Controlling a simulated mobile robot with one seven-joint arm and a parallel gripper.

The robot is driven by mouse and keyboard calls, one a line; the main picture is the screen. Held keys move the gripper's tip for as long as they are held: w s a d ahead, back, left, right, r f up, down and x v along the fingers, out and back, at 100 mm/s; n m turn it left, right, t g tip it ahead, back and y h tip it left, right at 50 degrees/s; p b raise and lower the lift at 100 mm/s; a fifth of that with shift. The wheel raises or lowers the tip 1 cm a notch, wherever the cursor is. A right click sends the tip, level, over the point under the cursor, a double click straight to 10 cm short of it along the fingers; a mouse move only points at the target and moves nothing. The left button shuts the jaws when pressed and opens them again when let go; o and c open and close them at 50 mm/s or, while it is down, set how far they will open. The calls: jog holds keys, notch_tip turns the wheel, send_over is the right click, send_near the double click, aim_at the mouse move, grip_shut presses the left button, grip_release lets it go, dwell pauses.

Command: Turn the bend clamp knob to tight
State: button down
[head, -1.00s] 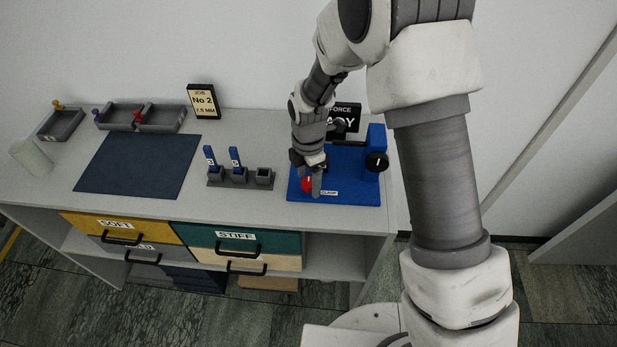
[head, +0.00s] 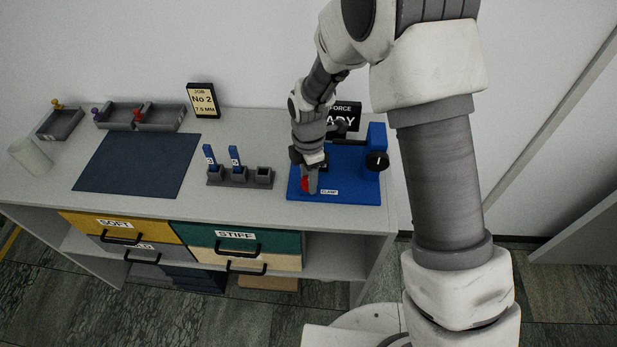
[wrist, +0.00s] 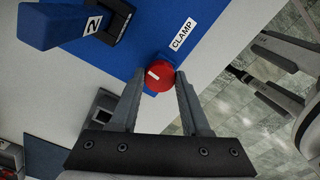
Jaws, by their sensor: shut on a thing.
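The bend clamp knob (wrist: 158,75) is a red disc with a white mark, on the blue press base beside a white CLAMP label (wrist: 183,34). In the wrist view my gripper (wrist: 160,86) has one finger on each side of the knob and is shut on it. In the head view my gripper (head: 310,186) points down at the front left of the blue press (head: 350,192). Only part of the red knob (head: 305,184) shows there behind the fingers. The knob's white mark points toward the lower left in the wrist view.
A black knob (head: 377,161) sits on the press's upright at right. A grey holder (head: 240,180) with two blue numbered pieces stands to the left. A dark mat (head: 138,165), grey trays (head: 160,118) and a job sign (head: 202,100) are farther left and back.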

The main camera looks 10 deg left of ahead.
jog(key=m+b, duration=0.2)
jog(key=m, duration=0.3)
jog(key=m+b, duration=0.1)
jog(key=m, duration=0.3)
jog(key=shift+m, duration=0.3)
jog(key=m+b, duration=0.1)
jog(key=m, duration=0.3)
jog(key=m+b, duration=0.1)
jog(key=m, duration=0.7)
jog(key=shift+m, duration=0.3)
jog(key=m, duration=0.3)
jog(key=shift+r+m, duration=0.1)
jog(key=shift+m, duration=0.2)
jog(key=m+p, duration=0.1)
jog(key=m, duration=0.2)
jog(key=shift+m, duration=0.3)
jog(key=shift+m+p, duration=0.5)
jog(key=shift+m, duration=1.3)
